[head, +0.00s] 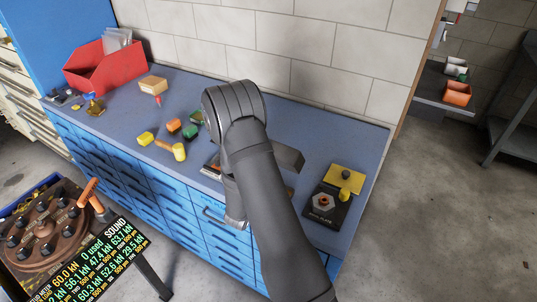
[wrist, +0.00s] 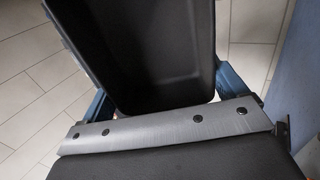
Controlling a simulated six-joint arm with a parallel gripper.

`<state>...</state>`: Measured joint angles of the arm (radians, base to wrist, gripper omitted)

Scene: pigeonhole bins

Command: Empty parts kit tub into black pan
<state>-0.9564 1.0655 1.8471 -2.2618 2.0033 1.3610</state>
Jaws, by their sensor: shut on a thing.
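In the wrist view a dark, open-topped tub (wrist: 165,45) sits between the two blue fingers of my gripper (wrist: 162,90), which is shut on it. The visible part of its inside looks bare; its near end is hidden by a grey bar of my gripper. In the head view my arm hides my gripper. A grey-brown box-like thing (head: 288,158) shows just right of my arm; I cannot tell whether it is the tub or the pan. A low edge of something (head: 212,166) shows left of my arm, mostly hidden. No black pan is clearly identifiable.
Loose yellow (head: 146,139), orange (head: 174,126) and green (head: 190,132) pieces lie on the blue bench left of my arm. A red bin (head: 105,68) stands at the back left. A dark plate with a nut (head: 323,203) lies at the right. The bench's back right is clear.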

